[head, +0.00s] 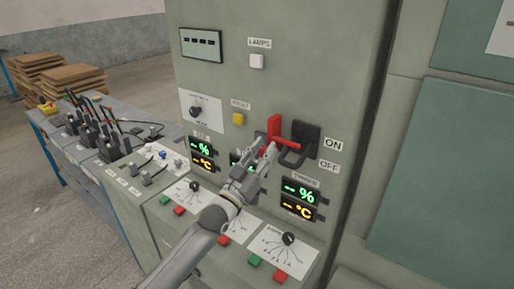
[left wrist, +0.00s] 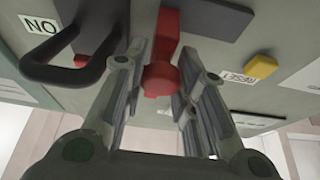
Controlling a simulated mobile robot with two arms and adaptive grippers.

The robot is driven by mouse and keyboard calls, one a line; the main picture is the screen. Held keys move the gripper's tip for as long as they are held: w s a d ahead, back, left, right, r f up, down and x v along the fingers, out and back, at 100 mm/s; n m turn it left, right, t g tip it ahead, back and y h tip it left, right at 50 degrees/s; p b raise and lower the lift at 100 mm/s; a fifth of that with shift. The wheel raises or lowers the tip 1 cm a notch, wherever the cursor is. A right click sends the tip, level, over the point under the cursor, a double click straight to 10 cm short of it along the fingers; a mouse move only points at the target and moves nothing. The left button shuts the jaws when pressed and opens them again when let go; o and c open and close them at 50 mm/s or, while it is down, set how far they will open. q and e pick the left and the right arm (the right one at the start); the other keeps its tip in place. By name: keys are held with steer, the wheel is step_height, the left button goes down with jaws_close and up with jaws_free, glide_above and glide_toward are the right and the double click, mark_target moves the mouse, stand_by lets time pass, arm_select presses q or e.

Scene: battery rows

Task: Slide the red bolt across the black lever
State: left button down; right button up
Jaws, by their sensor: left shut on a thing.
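The red bolt (head: 275,126) is on the grey cabinet front, with an upright red plate and a bar reaching right toward the black lever (head: 305,137). My left gripper (head: 266,152) is at the bolt's near end, left of the lever. In the left wrist view, the bolt's red knob (left wrist: 160,78) lies between the two fingers (left wrist: 161,92), which are shut on it. The lever's loop (left wrist: 68,70) shows at left there, with a bit of red visible inside it. My right gripper is out of view.
A yellow button (head: 238,119) sits left of the bolt, and a white lamp switch (head: 257,61) above. Lit displays (head: 299,194) and knobs are below. A sloped console with red and green buttons (head: 281,275) juts out under the arm.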

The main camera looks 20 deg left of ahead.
arm_select(q)
steer(key=shift+f, duration=0.15)
steer(key=shift+d, duration=0.1)
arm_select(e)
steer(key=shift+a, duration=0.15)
arm_select(q)
steer(key=c, duration=1.2)
jaws_free()
steer(key=shift+s+d, duration=0.1)
steer(key=shift+d, duration=0.1)
steer(key=shift+o, duration=0.2)
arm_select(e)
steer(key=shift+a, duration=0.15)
arm_select(q)
steer(key=shift+a, duration=0.1)
steer(key=shift+s+a, duration=0.15)
steer(key=shift+s, duration=0.05)
steer(key=v, duration=1.1)
steer(key=shift+s, duration=0.25)
